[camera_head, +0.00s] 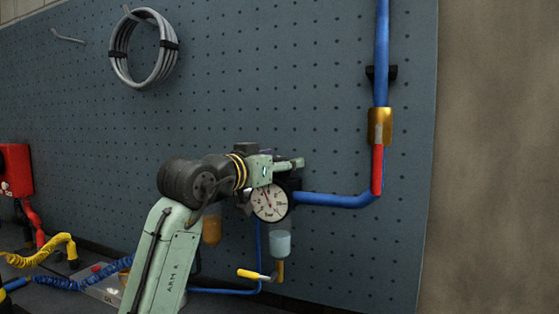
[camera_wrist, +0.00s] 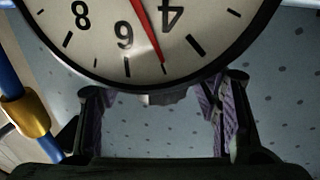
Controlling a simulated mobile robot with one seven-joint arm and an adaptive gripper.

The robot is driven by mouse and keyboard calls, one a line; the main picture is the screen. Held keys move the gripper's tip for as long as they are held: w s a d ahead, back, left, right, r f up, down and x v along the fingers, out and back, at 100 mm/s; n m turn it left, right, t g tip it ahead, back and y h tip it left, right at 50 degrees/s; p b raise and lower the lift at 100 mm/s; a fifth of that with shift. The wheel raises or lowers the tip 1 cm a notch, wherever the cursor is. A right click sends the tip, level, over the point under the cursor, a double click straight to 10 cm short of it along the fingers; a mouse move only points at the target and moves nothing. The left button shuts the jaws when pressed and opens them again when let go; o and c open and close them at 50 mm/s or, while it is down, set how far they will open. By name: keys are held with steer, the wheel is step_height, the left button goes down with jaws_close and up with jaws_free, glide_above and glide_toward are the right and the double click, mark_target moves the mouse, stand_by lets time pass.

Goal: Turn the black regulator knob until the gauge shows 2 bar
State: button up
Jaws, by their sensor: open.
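The round white gauge (camera_head: 270,203) is on the pegboard wall, just below my gripper (camera_head: 288,166) in the head view. In the wrist view the gauge (camera_wrist: 90,60) fills the top, upside down. Its red needle points between 4 and 6, near 5. My gripper (camera_wrist: 157,110) is open, its purple-padded fingers apart below the gauge rim. A small grey ridged edge shows between them under the rim; I cannot tell whether it is the knob. The black knob is not clearly seen in the head view, where my gripper covers the area above the gauge.
A blue pipe (camera_head: 335,200) runs right from the gauge and up to a brass valve with a red handle (camera_head: 377,170). Below hang an amber bowl (camera_head: 211,230), a clear bowl (camera_head: 279,243) and a yellow-handled valve (camera_head: 250,274). Coiled hoses (camera_head: 45,250) lie at left.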

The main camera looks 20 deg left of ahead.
steer(key=shift+c, duration=0.6)
steer(key=c, duration=1.1)
steer(key=shift+d+y+b, duration=0.1)
steer(key=shift+y+b, duration=0.2)
steer(key=n+y+b, duration=0.1)
steer(key=n+y, duration=0.1)
steer(key=shift+f+t+y+b, duration=0.15)
steer(key=shift+t+y+b, duration=0.15)
steer(key=shift+y, duration=0.1)
steer(key=n+y+b, duration=0.1)
steer(key=n+y, duration=0.1)
steer(key=y, duration=0.1)
steer(key=n+g+y+b, duration=0.1)
steer(key=n+y, duration=0.1)
steer(key=y, duration=0.2)
steer(key=shift+d+n, duration=0.15)
steer(key=shift+n, duration=0.25)
steer(key=n+g+y, duration=0.1)
steer(key=n+y, duration=0.1)
steer(key=y, duration=0.1)
steer(key=n+g+y+b, duration=0.1)
steer(key=n+g+y, duration=0.1)
steer(key=shift+y, duration=0.4)
steer(key=shift+n+g+y, duration=1.4)
steer(key=shift+g, duration=0.3)
steer(key=shift+a+g, duration=0.2)
steer(key=shift+g, duration=0.1)
